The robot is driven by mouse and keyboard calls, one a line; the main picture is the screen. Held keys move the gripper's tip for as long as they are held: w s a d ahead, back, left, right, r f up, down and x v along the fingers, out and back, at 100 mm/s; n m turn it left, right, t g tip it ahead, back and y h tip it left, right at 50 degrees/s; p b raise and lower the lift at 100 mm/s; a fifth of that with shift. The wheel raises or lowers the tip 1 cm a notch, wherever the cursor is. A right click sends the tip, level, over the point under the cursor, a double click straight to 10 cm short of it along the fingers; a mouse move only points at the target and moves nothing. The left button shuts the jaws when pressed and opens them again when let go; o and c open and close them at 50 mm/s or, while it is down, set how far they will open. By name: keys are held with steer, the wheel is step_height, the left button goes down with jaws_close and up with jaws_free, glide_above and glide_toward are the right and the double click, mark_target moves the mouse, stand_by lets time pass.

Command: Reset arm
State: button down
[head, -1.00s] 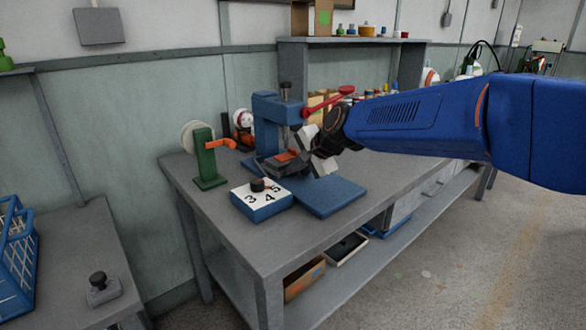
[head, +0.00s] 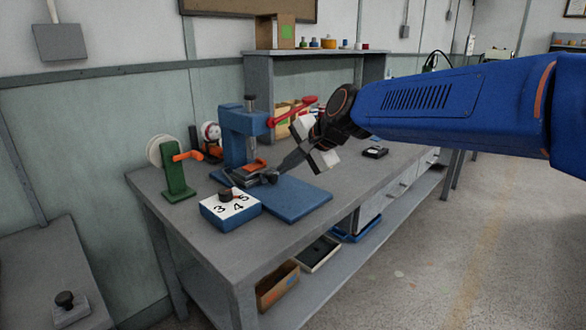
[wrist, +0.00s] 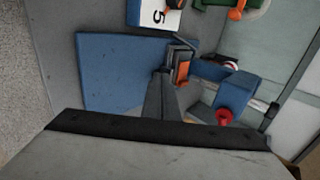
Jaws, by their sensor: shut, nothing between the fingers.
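My gripper (head: 270,178) reaches down and left beside the blue press (head: 233,130), its dark fingers together with nothing between them. In the wrist view, the shut fingers (wrist: 162,76) end close beside the press's grey base part with an orange piece (wrist: 183,70). I cannot tell whether they touch it. The press's red lever (head: 292,112) sticks out up and to the right, partly behind my wrist in depth. The red knob of the lever also shows in the wrist view (wrist: 224,117). A blue plate (head: 297,198) lies in front of the press.
A shelf (head: 310,53) stands at the back. The bench's right part is mostly clear.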

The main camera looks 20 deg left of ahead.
steer(key=s+d+f+n+t+h, duration=0.1)
steer(key=s+d, duration=0.1)
steer(key=d, duration=0.9)
steer(key=s+d+f+n+h, duration=0.1)
steer(key=s+d+h, duration=0.1)
steer(key=d, duration=0.9)
steer(key=s+d+f+n+t+h, duration=0.1)
steer(key=s+d, duration=0.1)
steer(key=d, duration=1)
steer(key=s+d+f+h, duration=0.1)
steer(key=s+d+f, duration=0.3)
steer(key=s+d, duration=0.2)
steer(key=s+d+f+n+h, duration=0.1)
steer(key=s+d+f+h, duration=0.1)
steer(key=s+d+f, duration=0.3)
steer(key=s+d+f+h, duration=0.1)
steer(key=s+d+f, duration=0.3)
steer(key=s+d, duration=0.5)
steer(key=d, duration=0.3)
steer(key=shift+f+n+g+h, duration=0.3)
steer(key=shift+g, duration=0.1)
steer(key=shift+s+a, duration=0.1)
